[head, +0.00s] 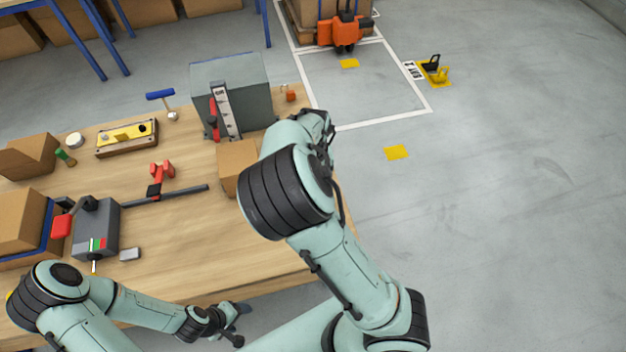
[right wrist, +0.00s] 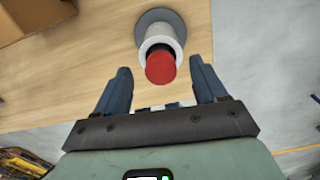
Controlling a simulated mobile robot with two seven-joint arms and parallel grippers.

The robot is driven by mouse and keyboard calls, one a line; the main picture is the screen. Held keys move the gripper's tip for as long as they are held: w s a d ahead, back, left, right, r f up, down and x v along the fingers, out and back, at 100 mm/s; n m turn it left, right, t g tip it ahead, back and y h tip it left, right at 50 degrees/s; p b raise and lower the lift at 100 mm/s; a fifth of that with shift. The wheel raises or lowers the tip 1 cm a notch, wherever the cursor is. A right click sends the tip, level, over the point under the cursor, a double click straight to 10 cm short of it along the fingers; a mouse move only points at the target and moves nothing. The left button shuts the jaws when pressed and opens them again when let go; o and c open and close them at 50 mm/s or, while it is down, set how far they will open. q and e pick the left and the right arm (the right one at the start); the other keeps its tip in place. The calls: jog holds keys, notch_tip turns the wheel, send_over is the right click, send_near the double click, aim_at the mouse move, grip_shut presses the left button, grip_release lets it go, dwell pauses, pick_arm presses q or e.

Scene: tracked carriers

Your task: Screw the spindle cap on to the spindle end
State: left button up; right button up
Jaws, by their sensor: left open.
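In the right wrist view, a pale cylinder with a grey flange (right wrist: 160,24), seemingly the spindle, stands on the wooden table. A red round end (right wrist: 160,68) sits at its near tip; I cannot tell whether this is the cap or the spindle end. My right gripper (right wrist: 160,80) is open, with its two dark fingers on either side of the red part and visible gaps on both sides. In the head view, my right arm hides the spindle and most of that gripper. My left gripper (head: 232,318) is open and empty, low by the table's front edge.
A cardboard box (head: 231,180) stands beside my right arm. Behind it is a grey cabinet (head: 248,88). A grey device (head: 97,232), a red-and-black clamp (head: 160,180) and a yellow fixture (head: 127,135) occupy the table's left. Bare table lies at front centre; open floor is at right.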

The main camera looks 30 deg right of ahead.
notch_tip(320, 180, up, 13)
jog(key=shift+r, duration=0.2)
dwell(0.4)
